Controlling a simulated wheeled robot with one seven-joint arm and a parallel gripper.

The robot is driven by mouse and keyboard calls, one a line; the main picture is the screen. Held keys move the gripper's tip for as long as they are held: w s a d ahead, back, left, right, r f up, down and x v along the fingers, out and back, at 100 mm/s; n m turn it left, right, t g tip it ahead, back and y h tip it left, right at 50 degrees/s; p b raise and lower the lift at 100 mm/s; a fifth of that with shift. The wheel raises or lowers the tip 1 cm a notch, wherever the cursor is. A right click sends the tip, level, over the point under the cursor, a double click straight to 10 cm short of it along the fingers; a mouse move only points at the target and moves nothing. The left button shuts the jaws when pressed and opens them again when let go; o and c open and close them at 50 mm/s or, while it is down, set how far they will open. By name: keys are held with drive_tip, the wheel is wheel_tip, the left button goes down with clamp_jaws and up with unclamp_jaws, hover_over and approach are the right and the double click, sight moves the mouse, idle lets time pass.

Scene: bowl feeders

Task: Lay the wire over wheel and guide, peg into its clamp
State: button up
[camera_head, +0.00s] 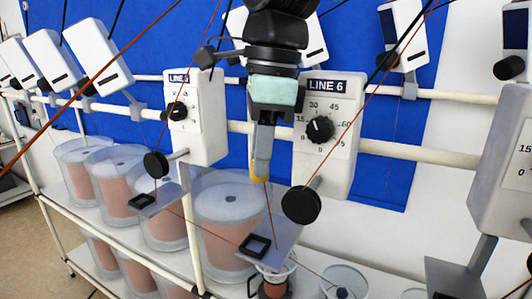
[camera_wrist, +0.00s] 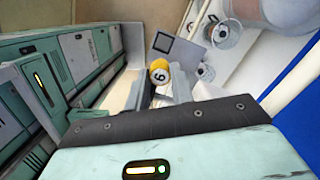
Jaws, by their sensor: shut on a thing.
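My gripper (camera_head: 262,172) hangs in front of the LINE 6 box and is shut on a yellow peg (camera_head: 257,179). In the wrist view the peg (camera_wrist: 159,72) shows its round end between the fingers. A thin reddish wire (camera_head: 269,212) runs down from near the peg toward the guide. The black wheel (camera_head: 301,205) sits below the LINE 6 dial, to the right of and below the peg. The guide, a black square frame (camera_head: 256,245) on a grey plate, is below my gripper; it also shows in the wrist view (camera_wrist: 163,42). I cannot make out the clamp.
The LINE 6 box (camera_head: 325,135) and its left neighbour box (camera_head: 195,115) hang on a white rail (camera_head: 400,150). Large clear bowls (camera_head: 232,215) of brownish contents stand on the shelf at left. Other thin wires cross the view. A grey box (camera_head: 505,165) stands at right.

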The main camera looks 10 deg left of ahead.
drive_tip(key=s+d+r+b, duration=0.1)
drive_tip(key=s+d+b, duration=0.3)
drive_tip(key=d+b, duration=0.6)
drive_tip(key=shift+s+d+r+p, duration=0.15)
drive_tip(key=shift+s+d+p, duration=0.1)
drive_tip(key=shift+s, duration=0.65)
drive_tip(key=shift+s+d+r+p, duration=0.1)
drive_tip(key=shift+s+d+p, duration=0.15)
drive_tip(key=shift+s, duration=0.7)
drive_tip(key=shift+s+d+r+p, duration=0.2)
drive_tip(key=shift+s+p, duration=0.1)
drive_tip(key=shift+s, duration=0.6)
